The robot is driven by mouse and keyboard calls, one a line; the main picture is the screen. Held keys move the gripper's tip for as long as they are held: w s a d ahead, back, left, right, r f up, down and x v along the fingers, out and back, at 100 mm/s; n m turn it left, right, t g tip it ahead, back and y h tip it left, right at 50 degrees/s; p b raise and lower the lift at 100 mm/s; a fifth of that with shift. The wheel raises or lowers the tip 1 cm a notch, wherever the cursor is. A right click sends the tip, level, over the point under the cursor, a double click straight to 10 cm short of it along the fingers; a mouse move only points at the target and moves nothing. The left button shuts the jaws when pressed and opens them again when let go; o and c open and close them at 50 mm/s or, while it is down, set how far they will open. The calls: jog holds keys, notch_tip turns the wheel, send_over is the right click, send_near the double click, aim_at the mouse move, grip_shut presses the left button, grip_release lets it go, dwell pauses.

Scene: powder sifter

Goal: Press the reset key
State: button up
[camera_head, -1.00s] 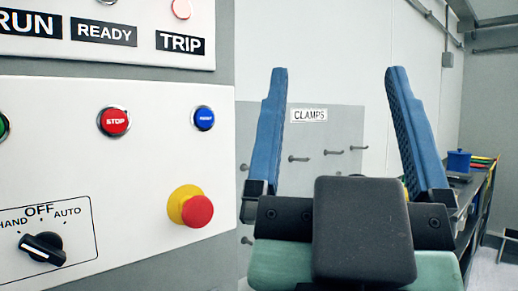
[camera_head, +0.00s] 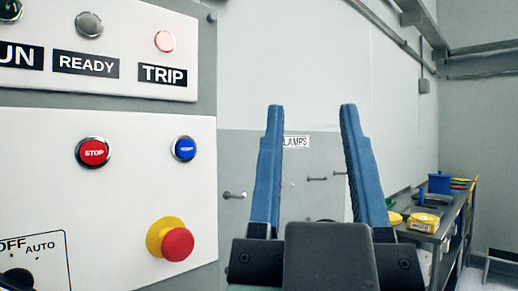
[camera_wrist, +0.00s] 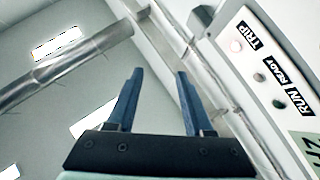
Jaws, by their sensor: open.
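The blue reset key (camera_head: 184,149) is a round button with a metal ring on the white control panel (camera_head: 120,215); its lettering is too small to read now. It sits right of the red STOP button (camera_head: 93,153) and above the red and yellow emergency stop (camera_head: 176,244). My gripper (camera_head: 311,106) is open and empty, its blue fingers pointing up, to the right of the panel and apart from the key. The wrist view also shows my gripper (camera_wrist: 158,70). The key is not visible there.
The lamp panel above has a lit TRIP lamp (camera_head: 165,41) and a grey READY lamp (camera_head: 89,24). A rotary selector (camera_head: 17,279) is at lower left. Pegs (camera_head: 234,195) stick out of the grey clamps board (camera_head: 245,150). A table with yellow and blue containers (camera_head: 440,183) stands at right.

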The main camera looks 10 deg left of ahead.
grip_shut()
dwell(1.4)
